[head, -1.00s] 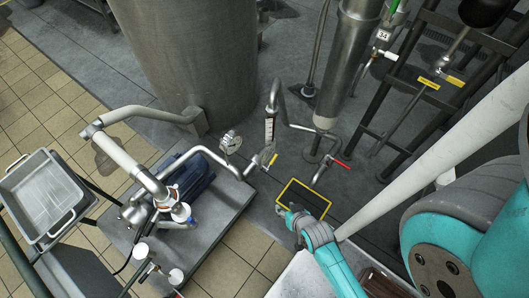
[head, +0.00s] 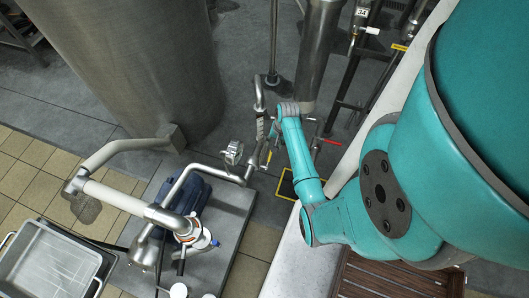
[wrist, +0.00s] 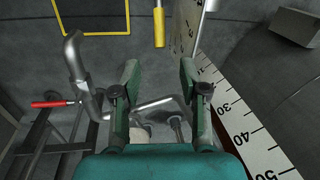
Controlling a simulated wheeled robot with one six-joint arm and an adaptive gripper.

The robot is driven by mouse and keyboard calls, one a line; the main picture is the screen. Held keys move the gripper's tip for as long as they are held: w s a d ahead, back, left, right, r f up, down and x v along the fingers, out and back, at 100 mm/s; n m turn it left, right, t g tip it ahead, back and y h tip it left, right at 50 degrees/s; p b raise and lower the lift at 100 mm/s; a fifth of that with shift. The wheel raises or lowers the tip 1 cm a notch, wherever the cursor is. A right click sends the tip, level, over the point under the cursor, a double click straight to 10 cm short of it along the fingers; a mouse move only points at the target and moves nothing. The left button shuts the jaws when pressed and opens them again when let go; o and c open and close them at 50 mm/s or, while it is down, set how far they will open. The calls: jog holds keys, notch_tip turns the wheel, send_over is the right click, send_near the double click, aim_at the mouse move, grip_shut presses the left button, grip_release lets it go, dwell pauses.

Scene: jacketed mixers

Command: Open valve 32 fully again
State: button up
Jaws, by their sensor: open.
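No tag reading 32 is legible, so I cannot tell which handle is valve 32. A yellow valve handle (head: 268,157) sits on the pipework beside the sight tube; a yellow handle (wrist: 159,24) also shows at the top of the wrist view, ahead of my fingers. A red valve handle (head: 330,142) is to its right, and a red handle (wrist: 53,104) shows at the left of the wrist view. My gripper (wrist: 160,84) is open, with nothing between its fingers.
A graduated scale (wrist: 243,122) runs close beside my right finger. Bent steel pipe (wrist: 77,60) is left of my fingers. A yellow-edged floor frame (head: 286,187), a pump plinth (head: 232,222), a large tank (head: 125,60) and a steel column (head: 318,55) surround the area.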

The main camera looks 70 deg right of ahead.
aim_at(270, 152)
jog(key=f, duration=0.3)
jog(key=w+f, duration=0.1)
jog(key=f, duration=0.6)
jog(key=shift+w+a+f, duration=0.15)
jog(key=shift+w+f, duration=0.15)
jog(key=shift+w, duration=0.1)
grip_shut()
